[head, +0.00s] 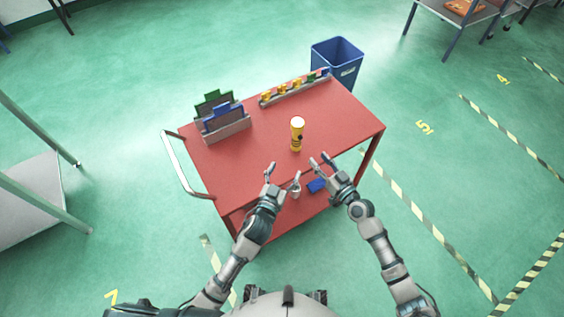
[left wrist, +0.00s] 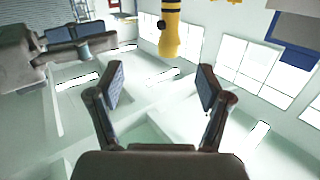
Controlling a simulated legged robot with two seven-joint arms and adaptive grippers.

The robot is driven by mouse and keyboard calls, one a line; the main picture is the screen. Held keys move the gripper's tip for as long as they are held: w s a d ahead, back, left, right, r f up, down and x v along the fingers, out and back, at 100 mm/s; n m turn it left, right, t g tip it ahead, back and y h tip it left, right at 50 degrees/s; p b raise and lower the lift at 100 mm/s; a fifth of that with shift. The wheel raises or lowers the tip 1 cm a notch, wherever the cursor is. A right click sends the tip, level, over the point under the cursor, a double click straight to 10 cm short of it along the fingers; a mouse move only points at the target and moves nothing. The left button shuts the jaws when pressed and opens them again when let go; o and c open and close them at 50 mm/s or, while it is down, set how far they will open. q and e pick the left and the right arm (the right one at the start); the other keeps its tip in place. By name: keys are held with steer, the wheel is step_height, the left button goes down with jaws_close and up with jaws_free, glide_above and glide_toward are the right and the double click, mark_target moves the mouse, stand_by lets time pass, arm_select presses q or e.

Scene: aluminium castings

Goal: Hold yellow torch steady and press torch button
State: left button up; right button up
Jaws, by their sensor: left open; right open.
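The yellow torch (head: 296,142) stands upright on the red cart top, its pale lens end up. A small black button shows on its side. In the left wrist view the torch (left wrist: 170,38) is at the top, ahead of the fingers, with the round black button (left wrist: 162,24) visible. My left gripper (head: 283,171) is open and empty, in front of the torch and slightly left. Its spread fingers frame empty space in the wrist view (left wrist: 158,88). My right gripper (head: 319,160) is open and empty, to the right and in front of the torch. Neither touches it.
The red cart (head: 345,120) holds a grey rack with green and blue panels (head: 226,127) at left and a strip of small yellow and green items (head: 290,92) at the back. A blue object (head: 317,186) lies below the front edge. A blue bin (head: 337,55) stands behind.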

arm_select(q)
step_height(320, 180, up, 4)
steer(key=w+a+f+t, duration=0.1)
glide_toward(296, 129)
steer(key=shift+n+y, duration=0.3)
steer(key=shift+n, duration=0.1)
steer(key=x, duration=0.4)
steer(key=shift+d, duration=0.3)
steer(key=x, duration=0.7)
steer(key=shift+w+a, duration=0.3)
steer(key=shift+w+d, duration=0.25)
steer(key=shift+w, duration=0.3)
steer(key=shift+w+d, duration=0.1)
steer(key=shift+d, duration=0.15)
arm_select(e)
steer(key=shift+d, duration=0.2)
arm_select(q)
steer(key=shift+a, duration=0.25)
steer(key=c, duration=1.3)
arm_select(e)
steer(key=shift+a, duration=0.15)
arm_select(q)
steer(key=shift+c, duration=0.6)
arm_select(e)
steer(key=c, duration=0.7)
arm_select(q)
steer(key=shift+d, duration=0.1)
arm_select(e)
jaws_close()
